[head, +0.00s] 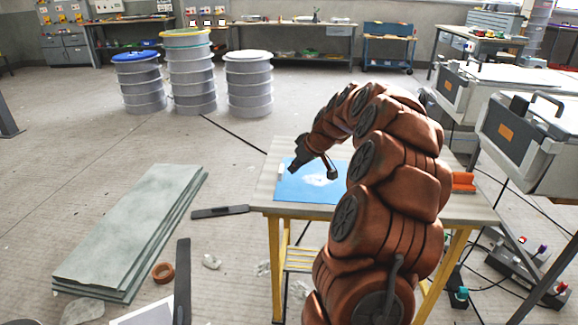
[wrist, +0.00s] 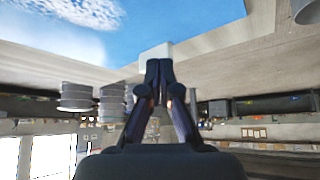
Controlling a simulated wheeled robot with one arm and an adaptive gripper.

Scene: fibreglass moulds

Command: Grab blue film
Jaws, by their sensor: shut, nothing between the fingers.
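The blue film (head: 295,189) lies flat on the wooden worktable (head: 268,190), near its left side, with a white cloudy patch on it. My arm covers part of its right side in the head view. In the wrist view the film (wrist: 150,22) fills the top, with the table (wrist: 215,52) around it. My gripper (head: 292,168) points down at the film's left edge. Its fingers (wrist: 158,64) are together and empty, beside a small white block (wrist: 157,50) at the film's edge. I cannot tell whether the fingertips touch the film or block.
An orange object (head: 463,182) sits at the table's right. Stacked grey-green sheets (head: 130,230) lie on the floor at left, near a dark bar (head: 220,211) and a brown tape roll (head: 163,273). Several drums (head: 192,80) stand behind. Grey cases (head: 535,140) stand at right.

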